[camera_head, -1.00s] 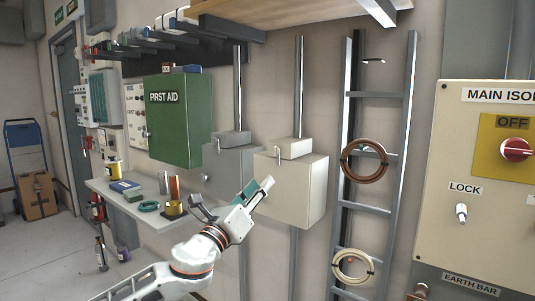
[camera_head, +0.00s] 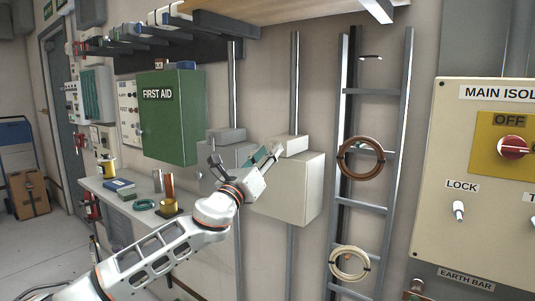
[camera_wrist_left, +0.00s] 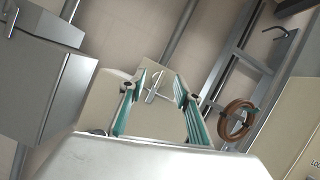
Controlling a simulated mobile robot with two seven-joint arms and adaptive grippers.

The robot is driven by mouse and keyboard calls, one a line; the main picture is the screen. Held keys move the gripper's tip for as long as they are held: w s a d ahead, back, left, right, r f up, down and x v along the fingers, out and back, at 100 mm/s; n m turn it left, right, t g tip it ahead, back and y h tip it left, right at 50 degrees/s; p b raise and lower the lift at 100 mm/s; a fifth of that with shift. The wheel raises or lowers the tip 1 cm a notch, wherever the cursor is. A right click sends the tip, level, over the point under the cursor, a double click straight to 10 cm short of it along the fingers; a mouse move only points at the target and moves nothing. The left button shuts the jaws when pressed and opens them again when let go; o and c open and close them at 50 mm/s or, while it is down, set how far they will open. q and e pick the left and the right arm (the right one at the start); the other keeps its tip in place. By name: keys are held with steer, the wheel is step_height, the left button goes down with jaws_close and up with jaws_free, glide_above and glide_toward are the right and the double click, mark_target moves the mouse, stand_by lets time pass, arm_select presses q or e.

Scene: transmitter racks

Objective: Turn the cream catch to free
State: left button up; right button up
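The cream box (camera_head: 302,190) hangs on the wall beside the grey box. In the left wrist view, the cream box (camera_wrist_left: 112,103) is straight ahead, and its small pale catch (camera_wrist_left: 153,90) shows between my fingers. Nothing is held. I cannot tell whether a finger touches the box. My right gripper is not in view.
The grey box (camera_wrist_left: 35,95) stands close left of the cream one. A ladder rack (camera_head: 372,92) with a brown cable coil (camera_head: 361,158) is at right, then the isolator panel (camera_head: 440,210). A shelf (camera_head: 125,195) with small items is at left.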

arm_select(q)
jaws_close()
